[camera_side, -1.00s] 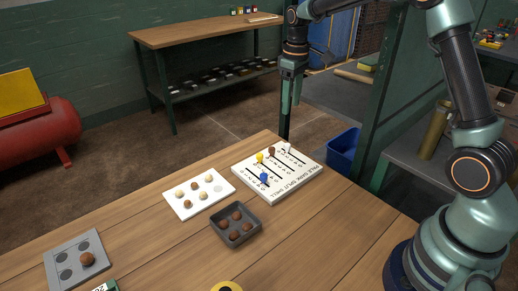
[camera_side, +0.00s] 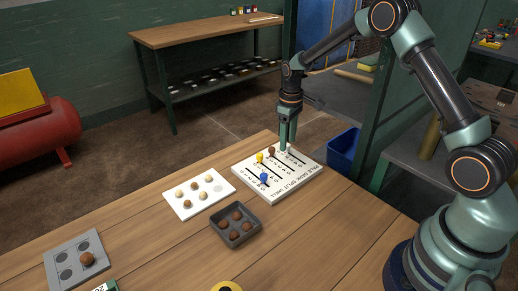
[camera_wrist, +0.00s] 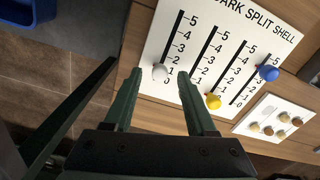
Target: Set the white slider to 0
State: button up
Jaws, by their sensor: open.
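The white slider knob (camera_wrist: 160,72) stands on the white slider board (camera_side: 300,183), in the leftmost slot of the wrist view. It is near the 1 mark, towards the low end of its scale; the 0 label is hidden. My gripper (camera_wrist: 160,75) is open, pointing down at the board, with one finger on each side of the white knob and a gap on both sides. In the side view my gripper (camera_side: 287,147) is at the board's far edge and mostly covers the white knob.
A yellow knob (camera_wrist: 212,101) and a blue knob (camera_wrist: 268,72) stand in other slots. A brown knob (camera_side: 271,152) is close beside my gripper. A white tray (camera_side: 183,211) and a dark tray (camera_side: 235,244) hold balls nearby. A blue bin (camera_side: 343,147) stands beyond the table.

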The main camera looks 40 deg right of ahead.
jog(key=shift+f, duration=0.35)
grip_shut()
dwell(1.2)
